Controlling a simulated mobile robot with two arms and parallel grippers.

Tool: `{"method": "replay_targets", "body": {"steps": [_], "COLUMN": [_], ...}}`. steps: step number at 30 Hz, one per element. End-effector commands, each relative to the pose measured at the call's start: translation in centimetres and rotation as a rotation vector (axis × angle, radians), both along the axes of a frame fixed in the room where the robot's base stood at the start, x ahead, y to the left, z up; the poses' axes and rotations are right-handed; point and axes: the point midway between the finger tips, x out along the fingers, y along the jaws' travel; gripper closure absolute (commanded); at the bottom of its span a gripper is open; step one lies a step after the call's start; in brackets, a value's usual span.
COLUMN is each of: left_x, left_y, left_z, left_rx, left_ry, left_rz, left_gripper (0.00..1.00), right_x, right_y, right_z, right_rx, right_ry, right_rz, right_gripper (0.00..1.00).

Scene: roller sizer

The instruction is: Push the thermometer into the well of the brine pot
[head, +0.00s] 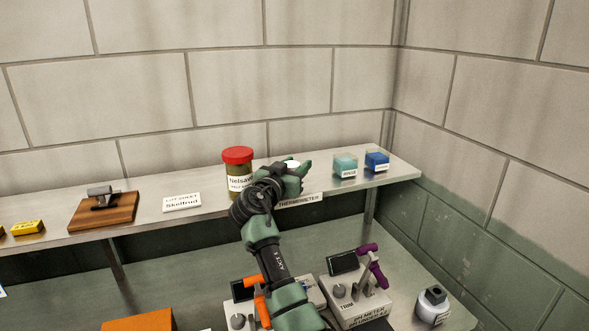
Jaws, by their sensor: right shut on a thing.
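My right gripper (299,171) is over the shelf, behind a label reading THERMOMETER (299,200). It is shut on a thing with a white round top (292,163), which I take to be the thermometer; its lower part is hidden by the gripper. No brine pot with a well can be made out in this view. My left gripper is not in view.
A red-lidded jar (238,169) stands close left of my right gripper. To its right are a teal block (345,164) and a blue block (377,161). Devices with an orange handle (262,304) and purple handle (378,273) stand on the bench below, near a bottle (433,304).

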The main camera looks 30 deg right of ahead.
Motion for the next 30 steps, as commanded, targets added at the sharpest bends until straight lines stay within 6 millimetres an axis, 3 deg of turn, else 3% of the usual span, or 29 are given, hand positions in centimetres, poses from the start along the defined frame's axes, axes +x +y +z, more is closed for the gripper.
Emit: {"method": "replay_targets", "body": {"steps": [8, 21, 30], "left_x": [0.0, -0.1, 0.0], "left_y": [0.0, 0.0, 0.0], "left_z": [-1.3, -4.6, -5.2], "left_rx": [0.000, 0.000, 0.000], "left_ry": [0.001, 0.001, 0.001], "left_rz": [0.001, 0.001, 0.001], "left_gripper": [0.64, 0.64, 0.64], "right_x": [0.0, 0.0, 0.0], "right_y": [0.0, 0.0, 0.0], "right_z": [3.2, 15.2, 19.4], "right_rx": [0.001, 0.000, -0.001], "right_ry": [-0.009, -0.008, -0.003], "right_rz": [0.000, 0.001, 0.000], "right_gripper": [1.00, 1.00, 1.00]}}
